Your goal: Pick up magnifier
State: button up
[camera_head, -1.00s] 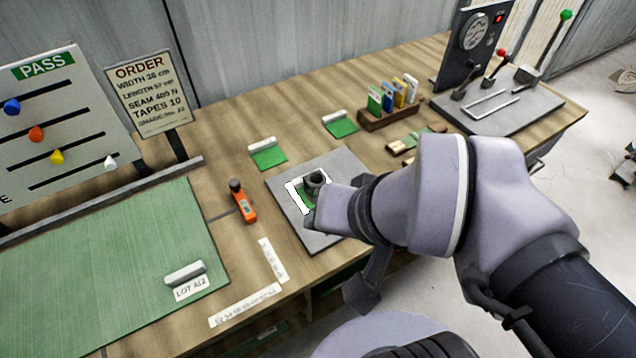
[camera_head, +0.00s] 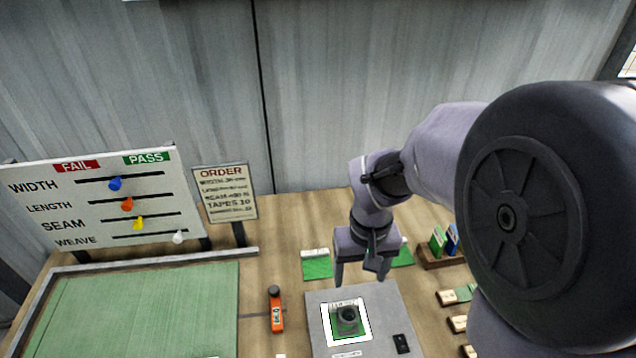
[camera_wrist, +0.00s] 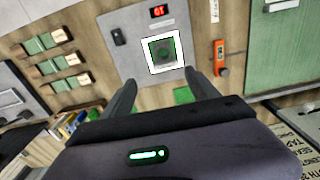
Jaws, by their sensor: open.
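The magnifier (camera_head: 347,317) is a small dark round piece. It stands on a green swatch inside a white square frame (camera_head: 326,324) on a grey plate (camera_head: 389,310). In the wrist view the magnifier (camera_wrist: 165,53) shows as a dark blurred round shape inside the white frame, beyond my fingertips. My gripper (camera_head: 361,275) is open with nothing between its fingers. It hangs above the back part of the plate, apart from the magnifier. In the wrist view the gripper's fingers (camera_wrist: 161,82) are spread below the white frame.
An orange handheld tool (camera_head: 276,312) lies left of the plate. Green swatches (camera_head: 317,265) lie behind it. A card rack (camera_head: 440,252) and wood-ended sample pieces (camera_head: 452,297) are on the right. A green mat (camera_head: 150,305) fills the left of the bench, with the settings board (camera_head: 100,205) behind.

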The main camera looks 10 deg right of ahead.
aim_at(348, 312)
jog(key=f+b, duration=0.2)
jog(key=f, duration=0.4)
jog(key=f+b, duration=0.3)
jog(key=f, duration=0.4)
jog(key=shift+s+a, duration=0.1)
jog(key=shift+a, duration=0.1)
jog(key=f+b, duration=0.1)
jog(key=f, duration=0.2)
jog(key=f+b, duration=0.1)
jog(key=f, duration=0.1)
jog(key=shift+w+a+f+b, duration=0.1)
jog(key=shift+w+a+b, duration=0.2)
jog(key=shift+a, duration=0.1)
jog(key=shift+c, duration=1.3)
grip_shut()
jog(key=shift+r, duration=0.25)
